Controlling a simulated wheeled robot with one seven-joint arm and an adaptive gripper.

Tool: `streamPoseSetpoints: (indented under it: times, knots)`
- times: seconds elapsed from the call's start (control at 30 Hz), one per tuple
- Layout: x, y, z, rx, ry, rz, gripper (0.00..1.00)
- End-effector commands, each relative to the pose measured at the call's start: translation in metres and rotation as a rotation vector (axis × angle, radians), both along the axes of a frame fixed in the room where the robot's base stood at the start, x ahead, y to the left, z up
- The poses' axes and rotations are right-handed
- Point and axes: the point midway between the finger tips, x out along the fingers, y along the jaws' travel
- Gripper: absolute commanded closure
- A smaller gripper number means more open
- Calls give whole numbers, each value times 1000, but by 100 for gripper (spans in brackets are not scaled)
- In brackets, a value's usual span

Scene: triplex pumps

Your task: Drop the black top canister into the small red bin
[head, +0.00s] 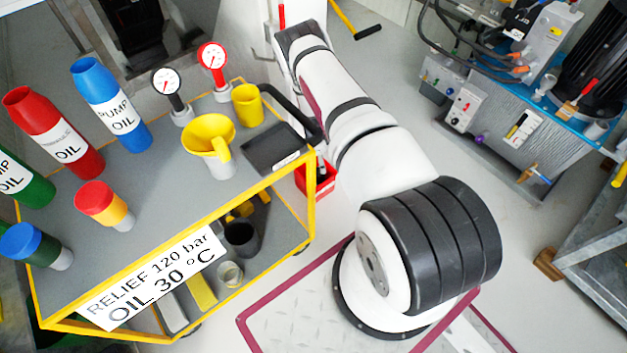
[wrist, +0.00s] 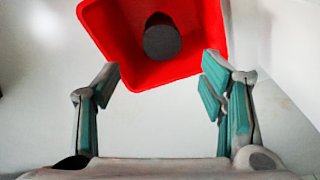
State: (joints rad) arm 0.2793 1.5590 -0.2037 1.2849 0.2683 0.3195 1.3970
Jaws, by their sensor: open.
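The small red bin (wrist: 205,35) is at the top of the wrist view, its near corner toward me. A dark, round-ended canister (wrist: 162,42) is inside the bin's outline, apart from my fingers. It looks to be in the bin, but I cannot tell how it rests. My gripper (wrist: 162,82) is open and empty, its green-padded fingers spread on either side of the bin's near part. In the head view, part of the red bin (head: 327,183) shows on the floor beside the cart. My gripper is hidden there behind my arm.
A yellow-edged grey cart (head: 165,200) stands at the left with coloured oil bottles, two gauges and a yellow funnel (head: 208,137). A dark cup (head: 241,237) is on its lower shelf. A pump unit (head: 510,120) stands at the right.

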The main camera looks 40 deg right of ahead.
Motion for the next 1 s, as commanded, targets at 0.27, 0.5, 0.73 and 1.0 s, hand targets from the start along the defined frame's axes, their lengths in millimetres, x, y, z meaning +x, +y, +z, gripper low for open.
streamPoseSetpoints:
  times: [0.27, 0.5, 0.73, 1.0]
  knots:
    - [4, 4, 42, -2, -3, 1, 36]
    - [5, 10, 88, -1, -3, 1, 36]
    - [5, 12, 113, -1, -1, 0, 36]
    - [5, 13, 117, 0, -1, 0, 36]
